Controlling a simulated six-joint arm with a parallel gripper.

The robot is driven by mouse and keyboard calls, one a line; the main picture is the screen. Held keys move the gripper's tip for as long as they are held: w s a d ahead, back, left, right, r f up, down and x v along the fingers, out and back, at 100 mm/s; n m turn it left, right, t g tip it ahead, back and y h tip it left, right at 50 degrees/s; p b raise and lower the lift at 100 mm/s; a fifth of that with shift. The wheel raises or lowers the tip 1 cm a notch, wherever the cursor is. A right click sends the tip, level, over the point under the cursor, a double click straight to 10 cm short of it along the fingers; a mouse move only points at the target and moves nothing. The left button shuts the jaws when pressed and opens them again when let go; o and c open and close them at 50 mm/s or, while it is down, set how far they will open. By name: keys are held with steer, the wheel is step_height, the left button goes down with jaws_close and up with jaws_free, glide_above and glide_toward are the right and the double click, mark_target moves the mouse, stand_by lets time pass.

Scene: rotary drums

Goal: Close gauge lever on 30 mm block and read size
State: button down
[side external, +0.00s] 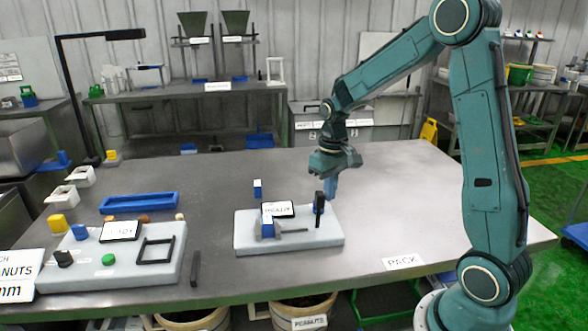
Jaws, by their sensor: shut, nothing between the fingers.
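The gauge stands on a pale grey plate (320,242) in the middle of the table. A small blue and white block (267,226) sits on it at the left, beside dark grey jaw-like parts. A tilted display (284,209) stands behind; its text is too small to read surely. An upright black lever (319,205) with a blue part beside it is at the plate's right. My gripper (330,192) points down with its blue fingers shut, just right of and close to the lever's top. I cannot tell whether they touch. The block's size is not legible.
Another blue and white piece (257,189) stands behind the gauge. At left, a second grey plate (140,272) carries a display, a black frame and coloured knobs. A long blue tray (139,200) lies behind it, and a dark bar (195,268) beside it.

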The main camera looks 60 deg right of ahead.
steer(key=shift+w+a, duration=0.45)
steer(key=shift+w, duration=0.05)
stand_by(1.0)
steer(key=shift+s+d, duration=0.3)
steer(key=shift+s+d, duration=0.4)
steer(key=shift+s, duration=0.05)
steer(key=shift+r, duration=0.15)
stand_by(0.4)
step_height(320, 180, up, 7)
stand_by(1.0)
